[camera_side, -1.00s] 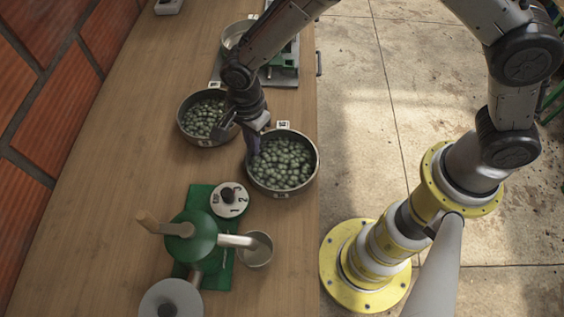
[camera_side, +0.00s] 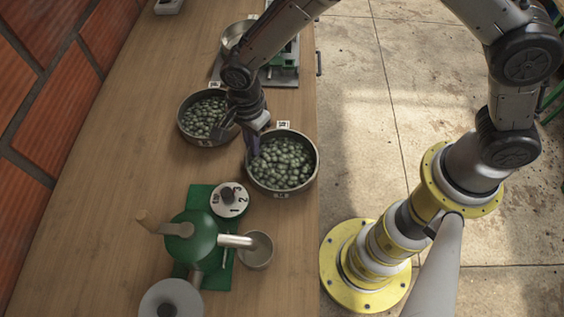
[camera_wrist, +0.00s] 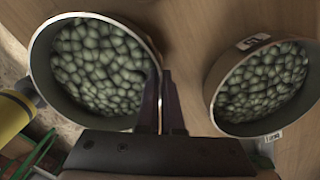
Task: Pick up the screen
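No object is plainly marked as a screen; two round, high-walled metal pans full of greenish beans stand on the table, and I cannot tell if one is it. The nearer pan (camera_side: 317,168) has small labels on its rim and is at the left in the wrist view (camera_wrist: 38,62). My gripper (camera_side: 253,148) points down at that pan's left rim. In the wrist view, my gripper's two dark fingers (camera_wrist: 160,100) are close together, with the rim running between them. Whether they clamp it is unclear. The other pan (camera_side: 181,126) stands to the left, also seen at right in the wrist view (camera_wrist: 218,78).
A green hand-cranked machine (camera_side: 195,240) with a wooden handle stands in front, with a numbered dial (camera_side: 230,199) and a small metal cup (camera_side: 257,250) beside it. A scale-like device (camera_side: 285,72) and another bowl (camera_side: 232,35) are behind. The table's left side is clear.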

